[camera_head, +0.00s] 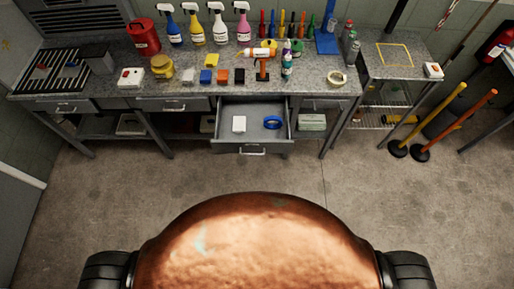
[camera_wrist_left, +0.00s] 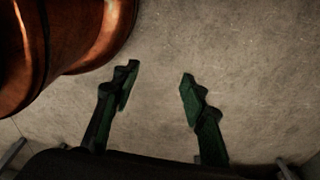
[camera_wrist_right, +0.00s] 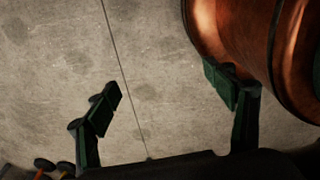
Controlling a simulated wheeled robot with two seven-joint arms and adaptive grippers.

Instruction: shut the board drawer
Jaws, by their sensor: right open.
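Neither gripper shows in the head view, and both are away from the drawer.
The workbench (camera_head: 200,92) carries spray bottles, a red can (camera_head: 143,37), a drill (camera_head: 262,60) and coloured blocks. Other drawers (camera_head: 172,104) beside the open one look shut. Plungers (camera_head: 430,118) stand on the floor at right. The floor (camera_head: 200,175) before the bench is clear.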

